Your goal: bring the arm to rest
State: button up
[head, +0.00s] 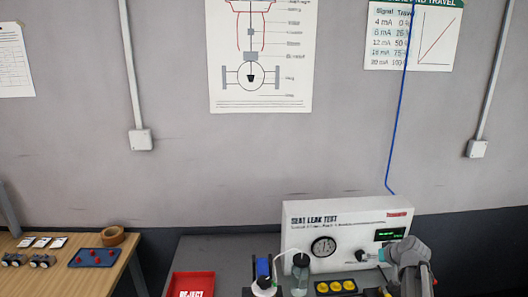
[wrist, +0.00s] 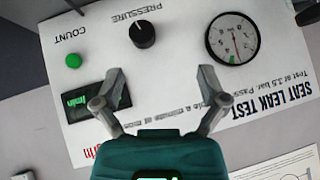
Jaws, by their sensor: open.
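My gripper (wrist: 162,88) shows in the wrist view with its two grey fingers spread wide and nothing between them. It faces the white seat leak test panel (wrist: 180,65), which appears upside down there. Its pressure knob (wrist: 142,34), gauge (wrist: 232,38) and green button (wrist: 73,60) are in sight; the left finger partly covers the green display. In the head view my grey arm (head: 411,262) stands at the lower right, in front of the right end of the panel (head: 345,222). I cannot make out the fingers clearly there.
A red reject tray (head: 194,284), a clear jar (head: 300,268) and a block with yellow parts (head: 336,287) are on the grey bench. A wooden table (head: 60,285) at left holds a blue tray (head: 95,257) and a tape roll (head: 112,235). A blue line (head: 399,110) hangs behind the panel.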

jog(key=s+a+f+g+h, duration=0.1)
jog(key=s+a+g, duration=0.3)
jog(key=s+a, duration=0.4)
jog(key=s+a+f+g+h, duration=0.1)
jog(key=s+a+f+g, duration=0.3)
jog(key=a, duration=1.1)
jog(key=s, duration=0.3)
jog(key=shift+s+n+h, duration=0.3)
jog(key=shift+s, duration=0.1)
dwell(1.7)
